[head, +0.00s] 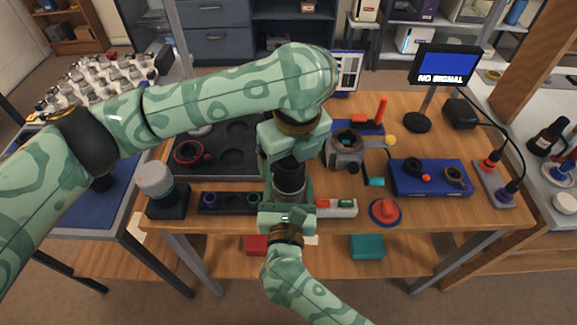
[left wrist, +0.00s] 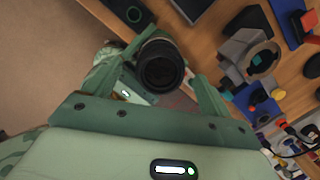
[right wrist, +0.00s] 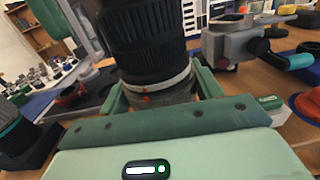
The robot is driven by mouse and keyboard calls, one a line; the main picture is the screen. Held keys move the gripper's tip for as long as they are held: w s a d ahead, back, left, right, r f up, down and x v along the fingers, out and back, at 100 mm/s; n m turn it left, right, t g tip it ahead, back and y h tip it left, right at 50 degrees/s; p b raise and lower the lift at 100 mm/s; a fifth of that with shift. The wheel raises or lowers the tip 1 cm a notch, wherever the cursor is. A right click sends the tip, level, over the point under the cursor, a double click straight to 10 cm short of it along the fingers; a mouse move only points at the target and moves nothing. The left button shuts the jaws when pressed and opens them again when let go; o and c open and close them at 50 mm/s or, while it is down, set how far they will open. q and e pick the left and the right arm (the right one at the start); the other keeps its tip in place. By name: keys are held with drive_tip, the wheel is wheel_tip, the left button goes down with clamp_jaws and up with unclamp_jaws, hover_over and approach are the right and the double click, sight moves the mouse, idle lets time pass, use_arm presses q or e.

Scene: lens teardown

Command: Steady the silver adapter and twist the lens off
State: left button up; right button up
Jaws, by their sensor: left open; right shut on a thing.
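The black lens (head: 289,176) stands upright over the workbench in the head view. The left wrist view looks down on its dark front end (left wrist: 160,66). The silver adapter (right wrist: 160,94) is a pale ring with red marks at the lens's lower end in the right wrist view. My right gripper (right wrist: 160,92) is shut on the adapter from the near side. My left gripper (left wrist: 174,60) is open above the lens, with its fingers spread on either side of it; whether either touches is unclear. My left arm hides part of the lens top in the head view.
A grey clamp-like fixture (head: 346,148) stands close right of the lens. A blue tray (head: 430,178) and a red dome (head: 385,211) are at right.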

use_arm(q)
drive_tip(key=f, duration=0.5)
drive_tip(key=shift+w+a+f, duration=0.1)
drive_tip(key=shift+w+a, duration=0.1)
drive_tip(key=shift+w, duration=0.2)
drive_tip(key=c, duration=1.1)
drive_tip(key=shift+n, duration=1.3)
drive_tip(key=shift+a+n, duration=0.1)
drive_tip(key=shift+n, duration=0.5)
drive_tip(key=shift+n+g, duration=0.3)
drive_tip(key=shift+n, duration=0.4)
drive_tip(key=shift+y, duration=0.3)
